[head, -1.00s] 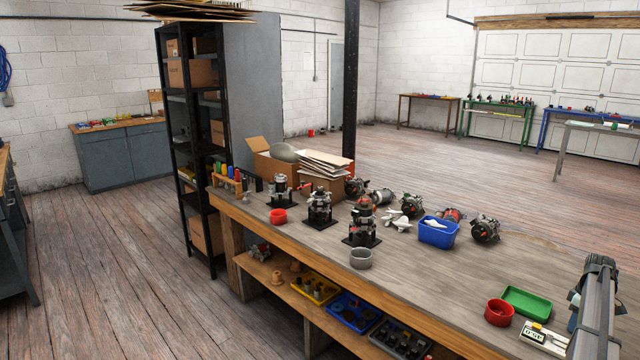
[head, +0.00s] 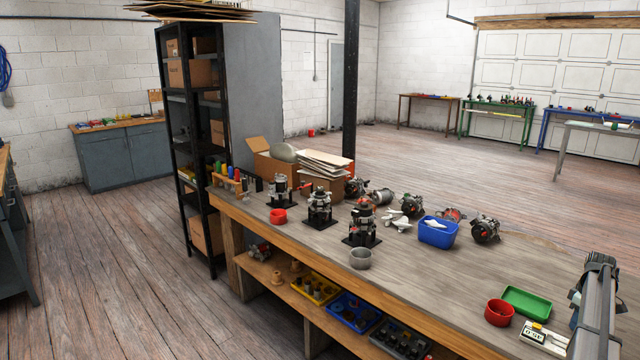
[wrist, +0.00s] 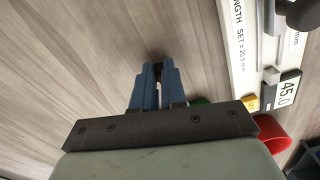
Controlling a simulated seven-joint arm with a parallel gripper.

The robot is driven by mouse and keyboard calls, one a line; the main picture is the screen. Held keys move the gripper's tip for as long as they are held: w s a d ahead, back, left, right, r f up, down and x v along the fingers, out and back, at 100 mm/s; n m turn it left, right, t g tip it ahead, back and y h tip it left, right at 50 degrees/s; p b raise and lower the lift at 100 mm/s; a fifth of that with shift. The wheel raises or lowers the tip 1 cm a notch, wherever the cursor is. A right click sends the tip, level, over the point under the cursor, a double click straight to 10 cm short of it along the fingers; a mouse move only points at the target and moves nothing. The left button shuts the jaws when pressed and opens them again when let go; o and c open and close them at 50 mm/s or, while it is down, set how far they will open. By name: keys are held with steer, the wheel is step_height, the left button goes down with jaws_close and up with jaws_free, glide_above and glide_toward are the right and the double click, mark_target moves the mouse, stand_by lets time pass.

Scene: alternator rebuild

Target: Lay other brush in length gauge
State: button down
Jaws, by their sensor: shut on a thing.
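My gripper (wrist: 155,78) shows in the wrist view with its blue fingers close together. A small dark piece, the brush (wrist: 154,67), shows between the fingertips, mostly hidden by them. The length gauge (wrist: 237,50) lies to the right of the fingers in the wrist view, apart from them. It is a white plate with "SET = 20.0 mm" printed on it and a display reading 45.0. In the head view the gauge (head: 536,339) lies at the bench's near right, partly cut off behind my arm. The gripper itself is not seen in the head view.
A red cup (head: 499,312) and a green tray (head: 527,301) stand beside the gauge. A grey cup (head: 360,258), a blue bin (head: 438,232) and several alternator parts stand farther back. The bench top (head: 440,290) between them is clear.

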steer(key=shift+r, duration=2.2)
steer(key=shift+a, duration=0.1)
steer(key=s+a+r+n, duration=0.35)
steer(key=s+a, duration=0.35)
steer(key=a, duration=0.3)
glide_above(560, 344)
steer(key=shift+m, duration=0.25)
steer(key=shift+f, duration=2.45)
steer(key=shift+f, duration=0.95)
steer(key=c, duration=1.1)
jaws_free()
steer(key=shift+r, duration=0.15)
